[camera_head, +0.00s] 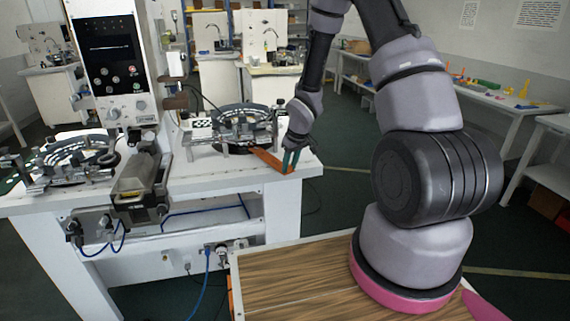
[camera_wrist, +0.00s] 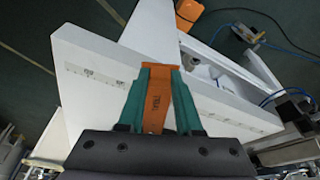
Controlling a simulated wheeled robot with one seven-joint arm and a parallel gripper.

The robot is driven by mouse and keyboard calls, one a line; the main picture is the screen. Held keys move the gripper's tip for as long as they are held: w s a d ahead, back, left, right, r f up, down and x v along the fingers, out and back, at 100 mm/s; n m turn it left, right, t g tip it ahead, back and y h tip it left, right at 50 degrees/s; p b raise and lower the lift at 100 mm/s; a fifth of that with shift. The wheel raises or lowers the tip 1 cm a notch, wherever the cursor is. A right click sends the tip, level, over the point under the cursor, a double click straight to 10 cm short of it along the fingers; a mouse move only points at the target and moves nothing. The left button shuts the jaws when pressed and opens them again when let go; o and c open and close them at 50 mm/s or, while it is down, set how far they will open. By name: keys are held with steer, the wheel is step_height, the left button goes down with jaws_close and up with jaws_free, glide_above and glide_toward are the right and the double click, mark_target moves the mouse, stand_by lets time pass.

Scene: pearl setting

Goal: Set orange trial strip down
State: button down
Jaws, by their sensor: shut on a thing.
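The orange trial strip (camera_head: 268,159) is a flat, narrow piece near the right end of the white workbench (camera_head: 225,178). My gripper (camera_head: 291,159) has green fingers and is shut on the strip. In the wrist view the strip (camera_wrist: 158,92) lies between the two green fingers (camera_wrist: 156,100), with dark lettering on its face. Its far end sticks out past the fingertips, above the bench's white edge (camera_wrist: 95,80). The strip's left end in the head view comes close to the round metal fixture (camera_head: 240,125). I cannot tell whether the strip touches the bench.
A second round fixture (camera_head: 72,160) and a tall machine with a control panel (camera_head: 112,60) stand on the bench to the left. A wood-topped surface (camera_head: 300,275) is in front. A side table (camera_head: 500,100) with coloured parts is at the right. Blue cables hang below the bench.

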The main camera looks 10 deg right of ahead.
steer(key=shift+f, duration=0.2)
steer(key=shift+f, duration=0.1)
steer(key=c, duration=0.6)
jaws_free()
steer(key=s+d+r+m+t+h, duration=0.1)
steer(key=s+d+r, duration=0.15)
steer(key=r, duration=0.65)
steer(key=s+d+r+m, duration=0.15)
steer(key=s+r, duration=0.25)
steer(key=r, duration=0.6)
steer(key=s+d+r+m+t+h, duration=0.1)
steer(key=s+r+m, duration=0.15)
steer(key=r, duration=0.65)
steer(key=s+a+r+m+t+y, duration=0.1)
steer(key=s+r+m, duration=0.1)
steer(key=s+r, duration=0.4)
steer(key=s+a+r+m+y, duration=0.1)
steer(key=s+a+r+y, duration=0.1)
steer(key=s+r, duration=0.5)
steer(key=s, duration=0.4)
steer(key=shift+m+t, duration=0.4)
